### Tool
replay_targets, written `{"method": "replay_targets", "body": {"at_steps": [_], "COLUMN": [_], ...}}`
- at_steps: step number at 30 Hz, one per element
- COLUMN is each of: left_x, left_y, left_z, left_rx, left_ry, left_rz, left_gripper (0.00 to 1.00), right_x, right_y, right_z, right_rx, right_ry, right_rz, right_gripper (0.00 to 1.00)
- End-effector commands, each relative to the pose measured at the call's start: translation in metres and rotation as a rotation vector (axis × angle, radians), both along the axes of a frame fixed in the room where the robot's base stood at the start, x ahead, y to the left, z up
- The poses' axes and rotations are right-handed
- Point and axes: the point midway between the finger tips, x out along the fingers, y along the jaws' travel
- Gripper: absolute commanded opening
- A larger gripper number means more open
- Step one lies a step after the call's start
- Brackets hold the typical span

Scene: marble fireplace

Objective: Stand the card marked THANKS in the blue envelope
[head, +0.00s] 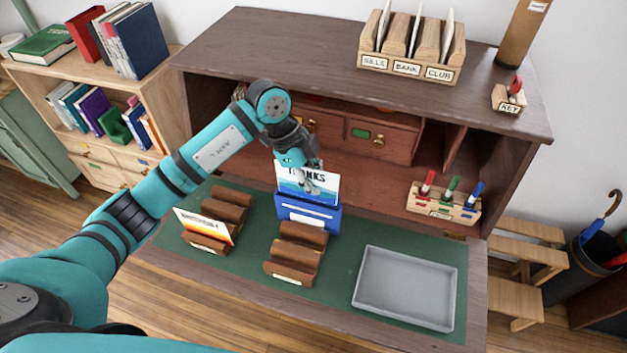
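The card marked THANKS (325,188), white above with a blue wave picture below, stands upright at the blue envelope (310,222). Its lower edge is hidden by the envelope's front, so I cannot tell how deep it sits. My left gripper (308,182) reaches down from above at the card. A grey finger lies over the card's face and covers some letters. The other finger is hidden, so its grip on the card is unclear. My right gripper is not in view.
On the green desk mat stand a wooden rack (297,252) in front of the envelope and another rack (217,222) at left with an orange-and-white card (204,224). A grey tray (405,287) lies at right. A marker holder (442,207) stands behind it. The desk's upper shelf overhangs the back.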

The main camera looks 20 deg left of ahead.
Motion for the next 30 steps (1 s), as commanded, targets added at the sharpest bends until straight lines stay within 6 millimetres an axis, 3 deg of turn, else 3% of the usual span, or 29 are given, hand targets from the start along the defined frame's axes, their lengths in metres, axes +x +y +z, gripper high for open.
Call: {"method": "replay_targets", "body": {"at_steps": [30], "left_x": [0.000], "left_y": [0.000], "left_z": [-0.020], "left_rx": [0.000], "left_ry": [0.000], "left_rz": [0.000], "left_gripper": [0.00], "right_x": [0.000], "right_y": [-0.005], "right_z": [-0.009], "right_rx": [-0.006], "right_ry": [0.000], "right_rz": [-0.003], "right_gripper": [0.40]}}
